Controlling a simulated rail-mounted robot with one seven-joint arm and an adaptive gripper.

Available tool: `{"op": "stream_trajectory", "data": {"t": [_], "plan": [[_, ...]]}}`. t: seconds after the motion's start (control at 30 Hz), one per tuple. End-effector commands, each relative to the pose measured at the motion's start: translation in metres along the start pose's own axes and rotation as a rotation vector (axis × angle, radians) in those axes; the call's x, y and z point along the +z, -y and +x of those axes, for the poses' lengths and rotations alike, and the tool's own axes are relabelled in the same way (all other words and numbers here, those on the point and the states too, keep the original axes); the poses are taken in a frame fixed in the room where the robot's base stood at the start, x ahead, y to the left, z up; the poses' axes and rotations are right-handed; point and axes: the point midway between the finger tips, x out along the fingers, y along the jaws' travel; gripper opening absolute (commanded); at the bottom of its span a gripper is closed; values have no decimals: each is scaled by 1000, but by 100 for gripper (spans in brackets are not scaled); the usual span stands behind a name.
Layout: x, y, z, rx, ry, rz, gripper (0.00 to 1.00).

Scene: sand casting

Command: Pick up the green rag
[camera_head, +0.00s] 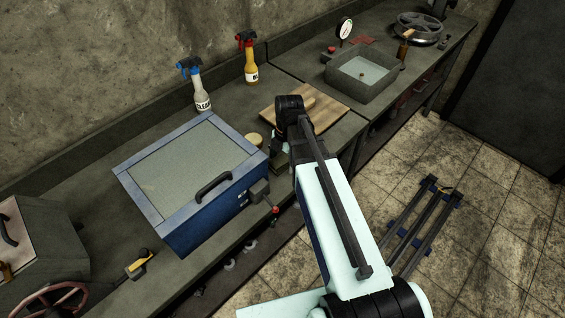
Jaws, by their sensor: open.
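I cannot make out a green rag anywhere in the head view; my arm hides part of the bench and could cover it. My arm reaches from the lower right up to the bench's front edge. My gripper (279,158) is at its far end, pointing down beside the right side of the blue cabinet and in front of the wooden board. It is small, dark and partly hidden by my arm. It is open, and I see nothing held in it.
The blue cabinet (173,212) has a glass lid. A blue-topped spray bottle (201,95), a red-topped spray bottle (251,70) and a wooden board (328,110) stand behind. A grey basin (340,85) and a red cloth-like patch (362,40) are farther right.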

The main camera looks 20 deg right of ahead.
Motion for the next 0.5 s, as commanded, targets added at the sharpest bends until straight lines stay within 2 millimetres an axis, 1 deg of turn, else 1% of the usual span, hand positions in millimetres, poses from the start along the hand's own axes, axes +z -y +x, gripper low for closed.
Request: {"op": "stream_trajectory", "data": {"t": [0.5], "plan": [[1, 0, 4, 0, 0, 0, 81]]}}
